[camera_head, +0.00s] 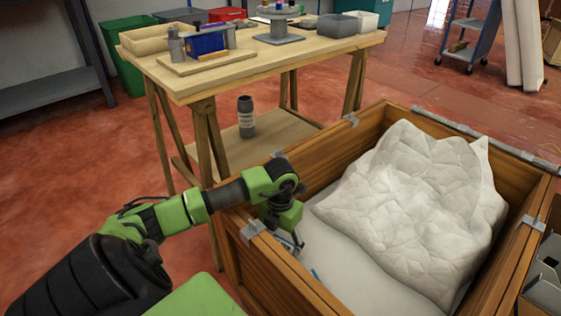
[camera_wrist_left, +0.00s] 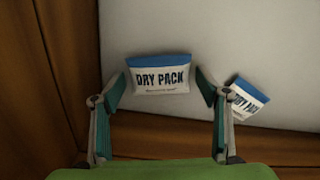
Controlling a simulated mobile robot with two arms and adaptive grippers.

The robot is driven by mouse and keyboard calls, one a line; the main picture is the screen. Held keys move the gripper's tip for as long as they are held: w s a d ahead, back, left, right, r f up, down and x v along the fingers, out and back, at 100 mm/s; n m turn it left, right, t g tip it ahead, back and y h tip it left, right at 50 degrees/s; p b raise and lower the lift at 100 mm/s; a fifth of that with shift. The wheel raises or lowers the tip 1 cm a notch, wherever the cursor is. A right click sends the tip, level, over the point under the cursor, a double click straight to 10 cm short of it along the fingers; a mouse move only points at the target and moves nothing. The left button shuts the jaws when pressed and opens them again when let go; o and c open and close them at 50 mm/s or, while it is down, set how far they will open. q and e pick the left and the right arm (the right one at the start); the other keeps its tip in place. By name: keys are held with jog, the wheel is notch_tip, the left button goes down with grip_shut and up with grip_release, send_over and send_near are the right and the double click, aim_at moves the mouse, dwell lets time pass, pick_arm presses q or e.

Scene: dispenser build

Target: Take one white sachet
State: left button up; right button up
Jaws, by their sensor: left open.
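In the left wrist view a white sachet (camera_wrist_left: 160,76) with a blue top band and "DRY PACK" print lies on the pale floor of the wooden crate. It lies between and just beyond the fingertips of my open left gripper (camera_wrist_left: 163,90). A second such sachet (camera_wrist_left: 248,99) lies tilted to the right, partly behind the right finger. In the head view my left gripper (camera_head: 290,240) reaches down inside the near left corner of the crate (camera_head: 262,262). The sachets are mostly hidden there by the gripper and crate wall. My right gripper is not in view.
A large crumpled white bag (camera_head: 415,205) fills the crate's right part. Crate walls stand close to my left gripper. A wooden workbench (camera_head: 265,62) with bins and a blue device stands behind. A dark bottle (camera_head: 246,117) stands on its lower shelf.

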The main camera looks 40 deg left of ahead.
pick_arm(q)
jog(key=c, duration=1.2)
